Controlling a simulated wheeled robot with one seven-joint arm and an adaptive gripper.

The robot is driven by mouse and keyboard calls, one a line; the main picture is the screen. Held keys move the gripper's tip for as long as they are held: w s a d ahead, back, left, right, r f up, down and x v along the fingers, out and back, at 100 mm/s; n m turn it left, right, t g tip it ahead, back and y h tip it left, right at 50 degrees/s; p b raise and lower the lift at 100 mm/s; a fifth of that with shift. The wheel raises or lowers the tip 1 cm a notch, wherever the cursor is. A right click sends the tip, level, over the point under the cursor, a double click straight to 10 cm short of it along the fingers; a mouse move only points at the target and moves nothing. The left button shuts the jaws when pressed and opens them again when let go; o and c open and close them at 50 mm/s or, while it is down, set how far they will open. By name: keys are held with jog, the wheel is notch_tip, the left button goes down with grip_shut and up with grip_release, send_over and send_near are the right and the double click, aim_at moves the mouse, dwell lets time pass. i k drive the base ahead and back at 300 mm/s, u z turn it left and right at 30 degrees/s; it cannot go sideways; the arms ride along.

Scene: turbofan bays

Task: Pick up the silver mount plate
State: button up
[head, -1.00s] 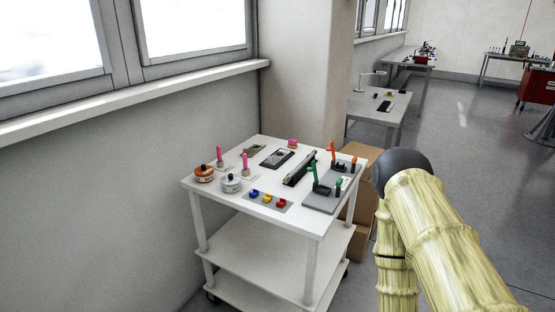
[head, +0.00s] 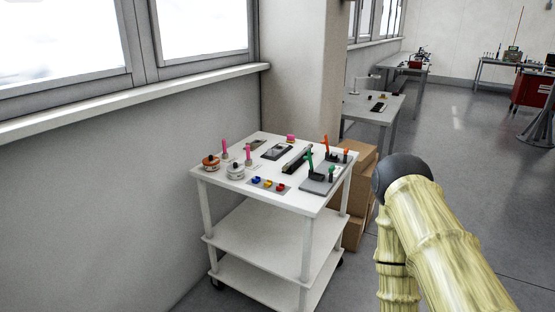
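Flat plates lie on the top of a white cart, near its back. One is a grey plate with a dark part on it (head: 277,150); a smaller greyish-brown plate (head: 258,143) lies to its left. Either may be the silver mount plate; they are too small to tell which. My arm stands at the right of the picture, apart from the cart. My gripper is not in view.
The white cart (head: 213,180) also bears orange and white round pots, pink pegs, a tray of coloured pieces (head: 269,185), a long dark bar (head: 297,158) and green and orange tools. Cardboard boxes (head: 353,225) stand behind it. The floor to the right is open.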

aim_at(279, 148)
jog(key=u, duration=0.6)
jog(key=i, duration=0.9)
jog(key=z, duration=0.3)
